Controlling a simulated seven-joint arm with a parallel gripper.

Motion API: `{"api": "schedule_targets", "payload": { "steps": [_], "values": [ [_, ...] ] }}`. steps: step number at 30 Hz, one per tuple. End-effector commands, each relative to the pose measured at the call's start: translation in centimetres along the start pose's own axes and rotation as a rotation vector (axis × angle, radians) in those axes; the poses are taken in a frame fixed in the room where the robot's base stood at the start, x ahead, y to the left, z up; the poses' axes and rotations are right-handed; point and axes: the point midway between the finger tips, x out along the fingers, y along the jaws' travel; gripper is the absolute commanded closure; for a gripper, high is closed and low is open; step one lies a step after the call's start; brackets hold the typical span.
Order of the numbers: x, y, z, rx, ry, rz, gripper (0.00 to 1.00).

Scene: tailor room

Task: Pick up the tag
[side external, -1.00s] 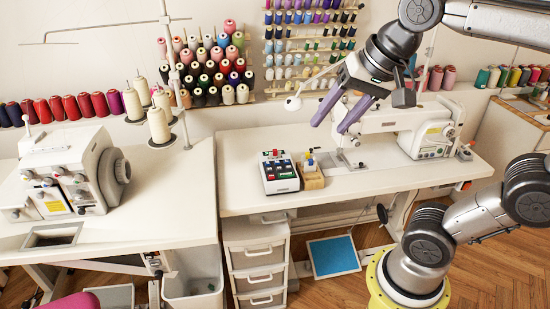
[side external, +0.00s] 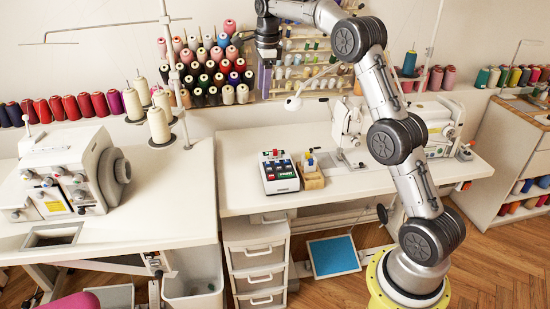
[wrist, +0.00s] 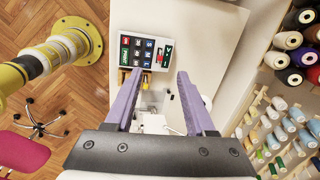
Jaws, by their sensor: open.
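A white tray (side external: 284,186) of small coloured size tags (side external: 278,165) stands on the sewing table, left of a small wooden holder (side external: 313,181). Lettered tags (wrist: 147,46) in dark, blue, green and red also show in the wrist view, ahead of the fingertips. I cannot tell which single tag is meant. My gripper (side external: 265,92), with purple fingers, is high above the table near the thread rack, well away from the tray. In the wrist view my gripper (wrist: 160,74) is open, with nothing between its fingers.
A sewing machine (side external: 346,122) stands on the table right of the holder, partly behind my arm. A thread rack with spools (side external: 205,70) is on the wall behind. An overlock machine (side external: 65,170) stands on the left table. The tabletop in front of the tray is clear.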

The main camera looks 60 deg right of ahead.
Motion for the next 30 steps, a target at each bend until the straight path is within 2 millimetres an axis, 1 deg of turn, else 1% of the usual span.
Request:
{"api": "schedule_targets", "payload": {
  "steps": [1, 3, 6, 9, 12, 14, 21, 24, 27, 30],
  "values": [
    [2.5, -1.1, -0.9, 0.02, 0.011, 0.025, 0.45],
    [5.3, -2.1, -2.0, 0.042, 0.022, 0.052, 0.45],
    [8.7, -2.6, -3.5, 0.067, 0.037, 0.096, 0.45],
    [11.1, -2.5, -4.7, 0.084, 0.049, 0.134, 0.45],
    [12.3, -2.4, -5.4, 0.096, 0.055, 0.15, 0.45],
    [12.8, -2.3, -5.6, 0.098, 0.054, 0.148, 0.45],
    [17.2, -1.6, -5.7, 0.096, 0.055, 0.15, 0.45],
    [18.7, -1.4, -5.8, 0.096, 0.054, 0.148, 0.45],
    [19.7, -1.3, -5.8, 0.096, 0.054, 0.147, 0.45],
    [20.2, -1.2, -5.8, 0.096, 0.054, 0.147, 0.45]
  ]
}}
